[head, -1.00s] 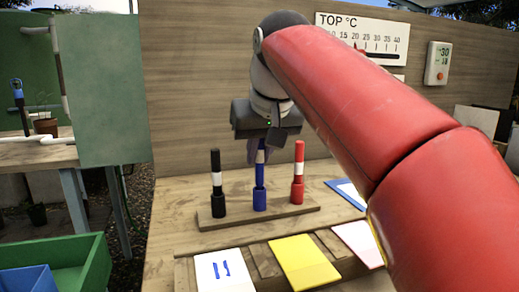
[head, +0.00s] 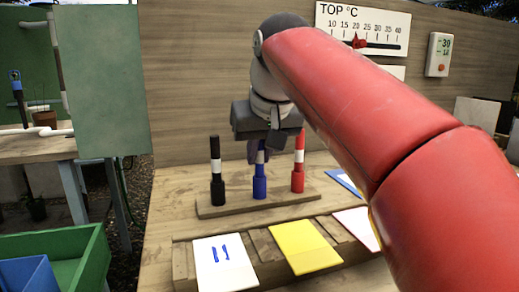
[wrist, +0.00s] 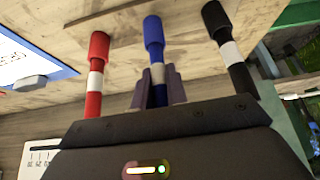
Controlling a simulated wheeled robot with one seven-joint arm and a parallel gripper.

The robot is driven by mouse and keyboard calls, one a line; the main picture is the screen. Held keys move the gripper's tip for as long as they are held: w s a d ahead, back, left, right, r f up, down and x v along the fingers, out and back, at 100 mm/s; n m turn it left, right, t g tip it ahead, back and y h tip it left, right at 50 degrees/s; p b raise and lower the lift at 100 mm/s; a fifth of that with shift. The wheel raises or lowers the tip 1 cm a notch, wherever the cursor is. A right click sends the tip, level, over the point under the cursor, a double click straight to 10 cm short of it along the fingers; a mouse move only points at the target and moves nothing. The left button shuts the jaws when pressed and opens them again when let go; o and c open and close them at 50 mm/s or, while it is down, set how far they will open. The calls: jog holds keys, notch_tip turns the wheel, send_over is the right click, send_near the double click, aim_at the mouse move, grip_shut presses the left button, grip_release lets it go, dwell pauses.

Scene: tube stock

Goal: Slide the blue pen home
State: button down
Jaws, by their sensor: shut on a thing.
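The blue pen (head: 259,170) stands upright, its lower end in a blue socket (head: 259,188) on a wooden stand (head: 230,207), between a black pen (head: 216,150) and a red pen (head: 299,145). Its white band is roughly level with those of its neighbours. My gripper (head: 258,157) is shut on the blue pen around its white band, and its body hides the pen's top. In the wrist view the fingers (wrist: 161,78) close on the band, and a short blue length (wrist: 156,56) shows between band and socket.
A blue-edged sheet (head: 347,186) lies to the right. A green crate (head: 90,250) stands at lower left. A wooden panel (head: 200,80) with a thermometer board (head: 362,28) rises behind.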

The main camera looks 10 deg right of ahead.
jog(key=shift+f, duration=0.3)
jog(key=c, duration=1.3)
grip_release()
jog(key=shift+r, duration=0.1)
jog(key=p+v, duration=0.1)
jog(key=v, duration=0.6)
jog(key=shift+p, duration=0.35)
jog(key=shift+s+r, duration=0.2)
jog(key=shift+r, duration=0.1)
